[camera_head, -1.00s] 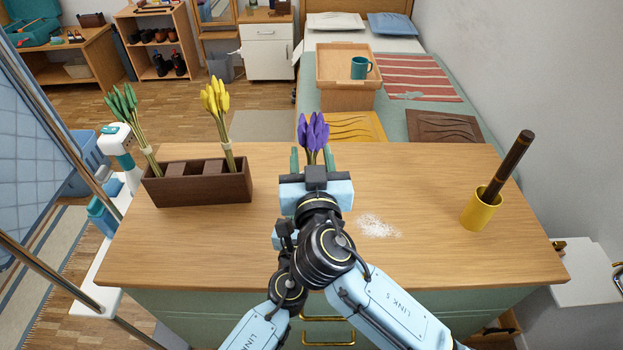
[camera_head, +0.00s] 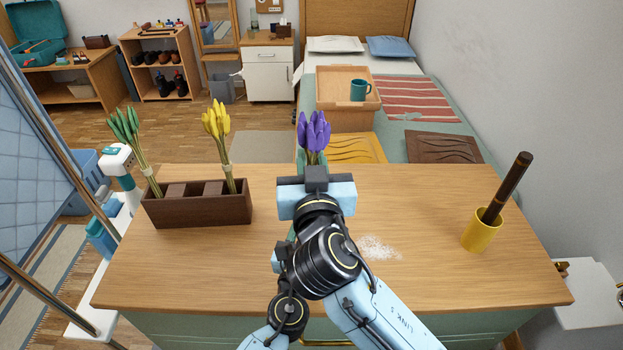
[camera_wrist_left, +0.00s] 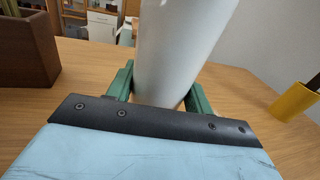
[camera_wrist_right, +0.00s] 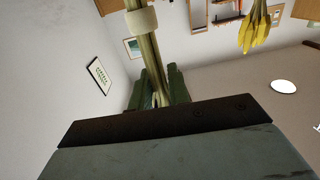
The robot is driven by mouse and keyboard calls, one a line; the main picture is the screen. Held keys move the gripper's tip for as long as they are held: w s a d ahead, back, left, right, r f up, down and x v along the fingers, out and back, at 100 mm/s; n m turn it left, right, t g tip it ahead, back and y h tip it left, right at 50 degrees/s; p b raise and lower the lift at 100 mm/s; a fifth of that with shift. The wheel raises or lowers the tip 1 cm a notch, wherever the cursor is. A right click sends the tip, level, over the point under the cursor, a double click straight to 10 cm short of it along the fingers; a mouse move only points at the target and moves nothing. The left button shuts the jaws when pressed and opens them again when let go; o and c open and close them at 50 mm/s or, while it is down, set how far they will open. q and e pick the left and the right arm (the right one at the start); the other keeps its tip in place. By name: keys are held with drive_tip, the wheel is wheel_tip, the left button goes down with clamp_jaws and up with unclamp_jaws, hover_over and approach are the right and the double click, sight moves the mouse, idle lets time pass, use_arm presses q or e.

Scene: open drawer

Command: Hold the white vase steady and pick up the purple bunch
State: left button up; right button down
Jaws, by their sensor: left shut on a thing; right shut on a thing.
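The purple bunch (camera_head: 313,132) stands upright above the middle of the dresser top in the head view. My right gripper (camera_head: 315,160) is behind its own wrist there. In the right wrist view the green fingers of my right gripper (camera_wrist_right: 160,90) are shut on the bunch's pale green stems (camera_wrist_right: 146,55), below a cream band. The white vase (camera_wrist_left: 177,50) fills the middle of the left wrist view. My left gripper (camera_wrist_left: 160,88) is shut on it, one green finger on each side. The vase is hidden by my arms in the head view.
A dark brown planter (camera_head: 200,210) at the left holds a green bunch (camera_head: 133,145) and a yellow bunch (camera_head: 218,135). A yellow cup (camera_head: 481,231) with a dark stick stands at the right. White grains (camera_head: 378,248) lie on the dresser top (camera_head: 420,220).

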sight(312, 111)
wheel_tip(312, 111, up, 14)
drive_tip(key=shift+f, duration=0.25)
use_arm(q)
drive_tip(key=o, duration=1.3)
drive_tip(key=shift+c, duration=0.2)
